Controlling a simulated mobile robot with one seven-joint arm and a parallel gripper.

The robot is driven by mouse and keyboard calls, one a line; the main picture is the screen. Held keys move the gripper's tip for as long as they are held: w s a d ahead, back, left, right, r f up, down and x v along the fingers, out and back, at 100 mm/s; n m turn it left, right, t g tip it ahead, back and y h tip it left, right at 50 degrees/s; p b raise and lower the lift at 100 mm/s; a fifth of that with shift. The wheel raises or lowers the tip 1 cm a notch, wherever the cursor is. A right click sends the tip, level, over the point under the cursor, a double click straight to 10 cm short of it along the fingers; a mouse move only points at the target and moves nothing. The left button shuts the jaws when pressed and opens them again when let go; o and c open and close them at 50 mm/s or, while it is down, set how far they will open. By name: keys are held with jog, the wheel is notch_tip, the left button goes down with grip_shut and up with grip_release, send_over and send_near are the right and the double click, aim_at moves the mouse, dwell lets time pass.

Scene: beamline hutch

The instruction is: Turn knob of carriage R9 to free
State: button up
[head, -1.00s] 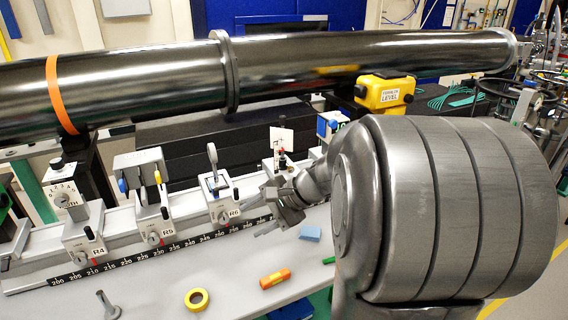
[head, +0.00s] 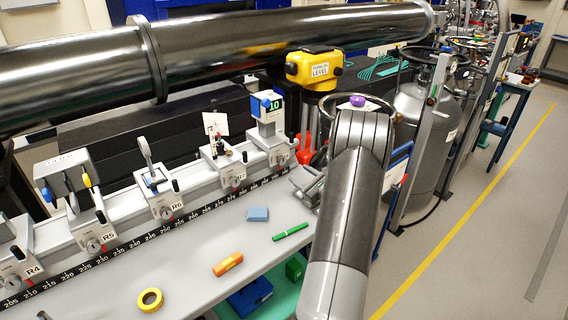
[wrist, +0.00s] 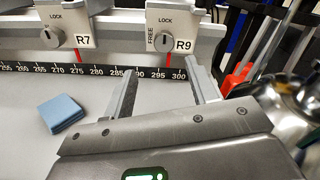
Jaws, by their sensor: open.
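Carriage R9 (wrist: 190,20) is at the upper middle of the wrist view, with FREE marked at the left of its knob and LOCK above. Its small grey knob (wrist: 163,42) looks roughly upright, towards LOCK; its exact angle is hard to tell. In the head view carriage R9 (head: 280,152) is the rightmost on the rail. My gripper (wrist: 164,82) is open and empty, its two fingers spread below the knob and apart from it.
Carriage R7 (wrist: 75,22) stands left of R9. The scale strip (wrist: 60,70) runs below both. A blue block (wrist: 61,112) lies on the bench, with a green pen (head: 290,231), an orange block (head: 228,264) and yellow tape (head: 150,300). Red-orange posts (wrist: 237,78) stand right of R9.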

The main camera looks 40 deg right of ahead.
aim_at(283, 161)
jog(key=shift+d+f, duration=0.15)
jog(key=shift+d, duration=0.15)
jog(key=w, duration=1)
jog(key=shift+w, duration=0.35)
jog(key=shift+c, duration=0.4)
jog(key=c, duration=0.9)
